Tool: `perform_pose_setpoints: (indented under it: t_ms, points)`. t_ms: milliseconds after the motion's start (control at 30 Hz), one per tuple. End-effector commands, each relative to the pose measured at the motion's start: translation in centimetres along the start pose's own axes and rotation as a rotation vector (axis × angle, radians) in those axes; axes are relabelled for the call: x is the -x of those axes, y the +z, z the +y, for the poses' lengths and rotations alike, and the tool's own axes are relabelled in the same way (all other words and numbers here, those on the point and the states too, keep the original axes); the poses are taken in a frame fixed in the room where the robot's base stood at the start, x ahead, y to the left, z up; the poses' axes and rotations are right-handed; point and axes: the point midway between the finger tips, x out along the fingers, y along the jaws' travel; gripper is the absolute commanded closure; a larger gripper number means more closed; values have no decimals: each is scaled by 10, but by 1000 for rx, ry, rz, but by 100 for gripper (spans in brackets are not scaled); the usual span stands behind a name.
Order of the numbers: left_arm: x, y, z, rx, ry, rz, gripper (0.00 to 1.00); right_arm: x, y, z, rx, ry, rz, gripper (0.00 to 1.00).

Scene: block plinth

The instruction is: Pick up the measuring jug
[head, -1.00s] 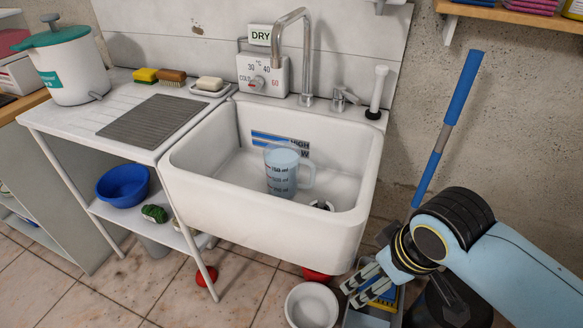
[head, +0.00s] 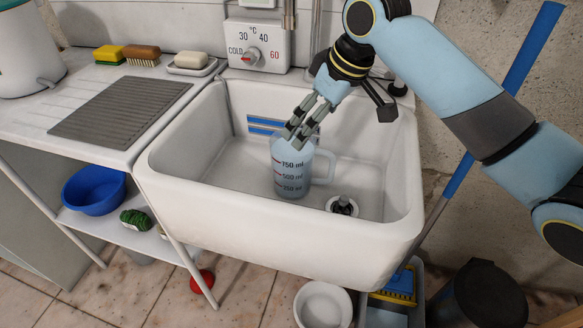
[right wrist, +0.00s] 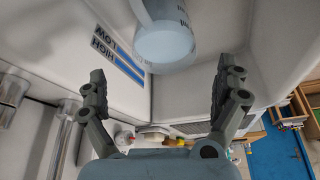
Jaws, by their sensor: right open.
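The measuring jug (head: 291,170) is translucent pale blue with dark ml markings and a handle on its right. It stands upright inside the white sink (head: 290,236). My right gripper (head: 299,133) is above the jug's rim in the head view, with its fingers pointing down and left. In the right wrist view the jug (right wrist: 166,42) shows at the top centre, ahead of and between the spread fingers of my right gripper (right wrist: 166,80). The gripper is open and empty. I cannot tell whether a fingertip touches the rim. My left gripper is not in view.
The drain fitting (head: 342,205) lies right of the jug. The sink walls surround the jug, with a temperature dial (head: 254,56) and tap behind. A blue pole (head: 520,60) leans at right.

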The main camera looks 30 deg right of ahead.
Motion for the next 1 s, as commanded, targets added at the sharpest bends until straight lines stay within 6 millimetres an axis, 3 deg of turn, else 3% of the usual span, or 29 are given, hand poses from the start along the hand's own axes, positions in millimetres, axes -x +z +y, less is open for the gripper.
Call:
perform_pose_setpoints:
  t_ms: [100,300,700,967,1000]
  points:
    - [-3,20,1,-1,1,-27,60,-22,1,-2,-2,-4,-3,0]
    - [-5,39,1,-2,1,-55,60,-44,0,-1,-1,-1,1,0]
    - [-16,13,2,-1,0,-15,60,-95,5,-5,-1,-1,-1,0]
    - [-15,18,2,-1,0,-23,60,-97,4,-5,0,0,0,0]
    - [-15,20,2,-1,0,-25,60,-97,4,-5,0,0,0,4]
